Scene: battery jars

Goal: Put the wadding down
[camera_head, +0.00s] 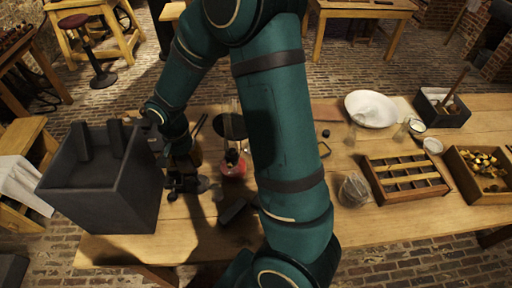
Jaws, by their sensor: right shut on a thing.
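My right arm rises through the middle of the view and bends down to the left. Its dark right gripper (184,184) is low over the left part of the wooden table, just right of the dark box (103,207). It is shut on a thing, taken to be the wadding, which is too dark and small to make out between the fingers. A vessel with red contents (233,170) stands just right of the gripper, apart from it. My left gripper is not in view.
A dark block (232,211) lies in front of the red vessel. Right of my arm are a clear crumpled-looking glass or wad (354,190), a white dish (371,109), a divided wooden tray (405,178) and a wooden box of small pieces (484,174).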

